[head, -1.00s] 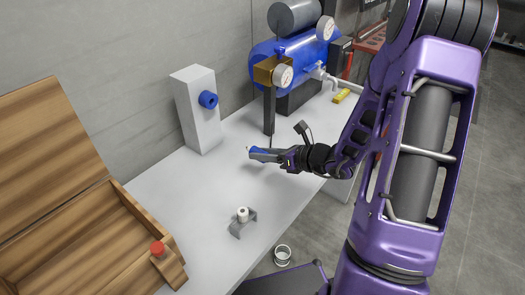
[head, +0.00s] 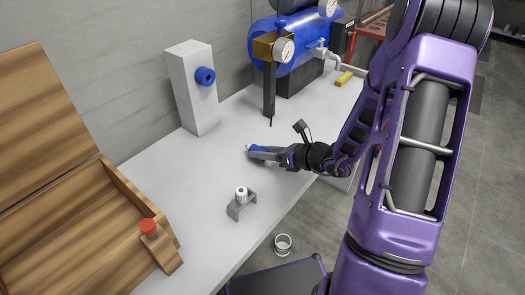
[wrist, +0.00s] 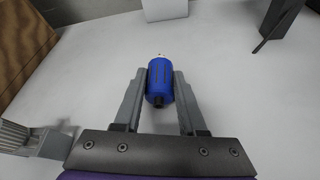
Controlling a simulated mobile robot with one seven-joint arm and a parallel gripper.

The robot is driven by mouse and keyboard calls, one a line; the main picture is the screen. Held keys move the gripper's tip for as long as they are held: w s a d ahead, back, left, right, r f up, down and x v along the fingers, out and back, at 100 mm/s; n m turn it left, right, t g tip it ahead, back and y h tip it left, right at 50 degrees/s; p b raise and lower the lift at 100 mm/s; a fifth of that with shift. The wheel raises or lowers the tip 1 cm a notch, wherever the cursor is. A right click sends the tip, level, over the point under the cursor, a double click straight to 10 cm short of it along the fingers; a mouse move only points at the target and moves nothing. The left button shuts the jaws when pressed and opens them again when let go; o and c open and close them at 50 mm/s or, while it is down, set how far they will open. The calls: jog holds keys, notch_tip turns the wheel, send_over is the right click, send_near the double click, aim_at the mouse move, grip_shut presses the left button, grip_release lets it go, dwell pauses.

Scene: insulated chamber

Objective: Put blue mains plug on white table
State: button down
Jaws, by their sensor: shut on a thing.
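The blue mains plug (wrist: 166,84) sits between the two grey fingers of my gripper (wrist: 160,82) in the wrist view, its pale tip pointing away from me. In the head view my gripper (head: 266,153) is shut on the plug, and only a bit of the blue plug (head: 254,149) shows past the fingers. The gripper is low over the white table (head: 215,160); I cannot tell whether the plug touches the surface.
A white block with a blue socket (head: 205,76) stands behind. A blue tank (head: 300,45) with gauges is at the back. A small grey holder with a white roll (head: 241,203) is nearer. An open wooden box (head: 75,225) is at left. Bare table surrounds the gripper.

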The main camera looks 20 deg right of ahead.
jog(key=shift+f, duration=0.5)
dwell(0.3)
jog(key=shift+c, duration=2)
grip_release()
jog(key=shift+d, duration=0.1)
jog(key=p+v, duration=0.2)
jog(key=v, duration=1.5)
jog(key=shift+s+r+p, duration=0.15)
jog(key=shift+p, duration=0.2)
